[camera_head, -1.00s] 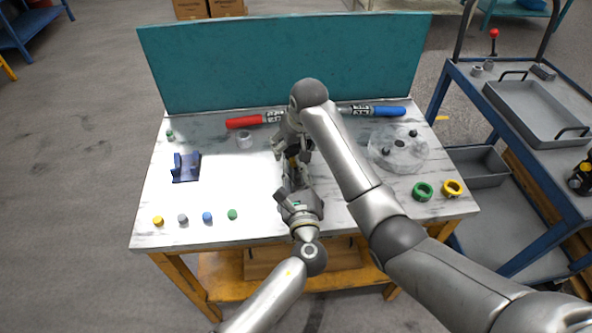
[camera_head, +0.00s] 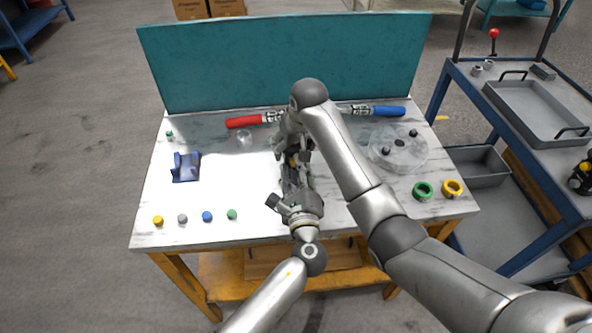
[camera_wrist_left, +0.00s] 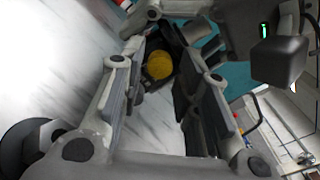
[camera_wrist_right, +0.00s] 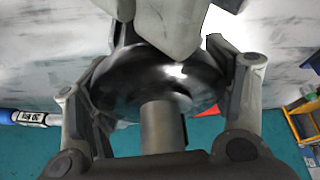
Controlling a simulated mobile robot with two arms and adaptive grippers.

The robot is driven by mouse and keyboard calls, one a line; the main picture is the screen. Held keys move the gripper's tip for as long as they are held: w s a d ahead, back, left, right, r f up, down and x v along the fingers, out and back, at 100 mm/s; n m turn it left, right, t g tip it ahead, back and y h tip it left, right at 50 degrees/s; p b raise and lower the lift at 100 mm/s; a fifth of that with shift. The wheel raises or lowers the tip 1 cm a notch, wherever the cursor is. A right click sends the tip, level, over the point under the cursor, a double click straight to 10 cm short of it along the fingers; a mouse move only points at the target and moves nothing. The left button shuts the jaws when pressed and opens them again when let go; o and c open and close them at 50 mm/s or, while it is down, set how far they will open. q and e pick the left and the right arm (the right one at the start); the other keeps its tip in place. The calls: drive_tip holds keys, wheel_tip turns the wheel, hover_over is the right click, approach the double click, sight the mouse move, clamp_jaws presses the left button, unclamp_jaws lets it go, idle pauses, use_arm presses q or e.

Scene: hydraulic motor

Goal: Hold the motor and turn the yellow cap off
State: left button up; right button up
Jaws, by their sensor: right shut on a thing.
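The motor (camera_wrist_right: 155,85) is a dark, shiny rounded body with a grey shaft in the right wrist view. My right gripper (camera_wrist_right: 160,90) is shut around it, with fingers on both sides. The yellow cap (camera_wrist_left: 159,65) shows in the left wrist view, at the dark end of the motor. My left gripper (camera_wrist_left: 164,62) is open, with its fingers on either side of the cap; I cannot tell whether they touch it. In the head view my left gripper (camera_head: 296,176) is just in front of my right one (camera_head: 290,148), and the arms largely hide the motor.
A blue holder (camera_head: 186,168) stands on the left of the table (camera_head: 165,205). Several small caps lie along the front left edge. A clear disc (camera_head: 398,150), green ring (camera_head: 422,191) and yellow ring (camera_head: 452,189) are at right. Red (camera_head: 244,122) and blue (camera_head: 390,111) handled tools lie at the back.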

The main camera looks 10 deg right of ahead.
use_arm(q)
drive_tip(key=m, duration=1)
idle(0.5)
clamp_jaws()
drive_tip(key=n, duration=0.5)
drive_tip(key=shift+n, duration=0.3)
